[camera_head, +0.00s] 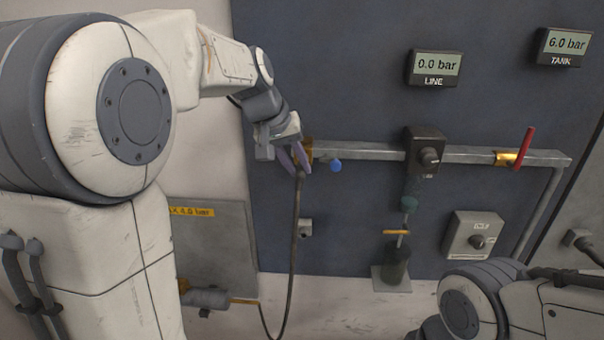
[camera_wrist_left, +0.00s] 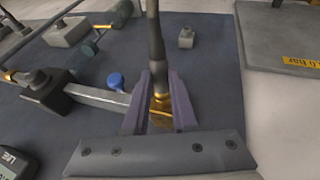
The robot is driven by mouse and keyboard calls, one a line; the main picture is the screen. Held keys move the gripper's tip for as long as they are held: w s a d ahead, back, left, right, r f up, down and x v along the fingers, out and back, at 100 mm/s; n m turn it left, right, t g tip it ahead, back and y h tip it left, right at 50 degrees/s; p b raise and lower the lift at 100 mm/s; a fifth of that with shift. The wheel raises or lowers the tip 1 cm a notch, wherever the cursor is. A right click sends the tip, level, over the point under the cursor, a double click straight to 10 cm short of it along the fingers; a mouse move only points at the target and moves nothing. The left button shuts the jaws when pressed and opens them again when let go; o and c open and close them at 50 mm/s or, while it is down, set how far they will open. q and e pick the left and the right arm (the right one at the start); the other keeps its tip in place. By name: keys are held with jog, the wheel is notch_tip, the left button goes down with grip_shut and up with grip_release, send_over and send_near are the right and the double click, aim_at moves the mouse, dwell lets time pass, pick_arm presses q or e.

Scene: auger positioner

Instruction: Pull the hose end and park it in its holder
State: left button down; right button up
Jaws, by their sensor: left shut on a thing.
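My left gripper (camera_head: 297,168) is at the left end of the grey pipe on the dark panel. In the left wrist view its purple fingers (camera_wrist_left: 161,85) are shut on the hose end (camera_wrist_left: 160,106), which has a brass part and a dark sleeve. The hose (camera_head: 295,225) hangs from the fingers and curves left near the floor. Brass also shows at the pipe's end (camera_head: 308,148); whether the hose end still touches it I cannot tell. A small grey bracket (camera_head: 305,228), possibly the holder, sits on the panel below; it also shows in the wrist view (camera_wrist_left: 186,38). My right gripper is out of view.
A blue knob (camera_head: 335,165) sits just right of the brass. Further right are a black valve box (camera_head: 426,150), a red lever (camera_head: 525,147) and a switch box (camera_head: 473,236). LINE (camera_head: 436,68) reads 0.0 bar and TANK (camera_head: 564,46) reads 6.0 bar.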

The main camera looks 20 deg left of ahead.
aim_at(298, 187)
pick_arm(q)
jog(key=shift+s, duration=0.1)
jog(key=shift+s+d+f+b, duration=0.1)
jog(key=shift+s+d+b, duration=0.15)
jog(key=shift+s, duration=0.35)
jog(key=shift+s+d+b, duration=0.1)
jog(key=shift+s+b, duration=0.25)
jog(key=shift+s, duration=0.2)
jog(key=shift+s, duration=0.2)
jog(key=shift+s+d+b, duration=0.2)
jog(key=shift+s+b, duration=0.05)
jog(key=shift+s, duration=0.25)
jog(key=shift+s+d+b, duration=0.15)
jog(key=shift+s+b, duration=0.05)
jog(key=shift+s, duration=0.25)
jog(key=shift+s+d+f, duration=0.1)
jog(key=shift+s+d, duration=0.05)
jog(key=shift+s, duration=0.4)
notch_tip(298, 187, down, 26)
jog(key=w+b, duration=0.2)
jog(key=b, duration=1.9)
jog(key=shift+a+r, duration=0.25)
jog(key=shift+a, duration=0.05)
